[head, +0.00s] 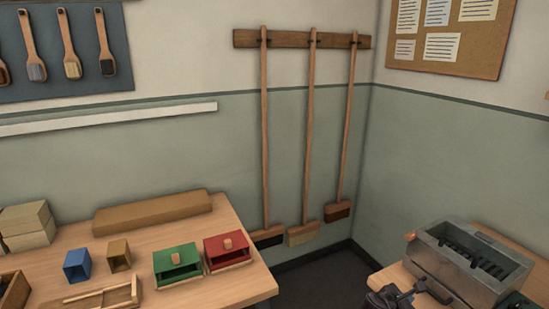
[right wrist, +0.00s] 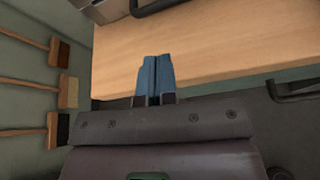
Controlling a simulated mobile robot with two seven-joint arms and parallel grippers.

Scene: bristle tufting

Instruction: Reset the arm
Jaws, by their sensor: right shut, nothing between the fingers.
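My right gripper (head: 398,296) is at the bottom right of the head view, in front of the grey metal machine (head: 440,262) on the right table. In the right wrist view its two blue fingers (right wrist: 155,76) are together with nothing between them. They point over the bare wooden tabletop (right wrist: 215,50). A dark part with a handle shows at the top edge of that view. My left gripper is in neither view.
The left table (head: 225,212) bears a green box (head: 178,264), a red box (head: 228,250), a blue bin (head: 77,265) and a tan bin (head: 118,254). Brooms (head: 309,140) hang on the wall near the corner. Floor shows between the tables.

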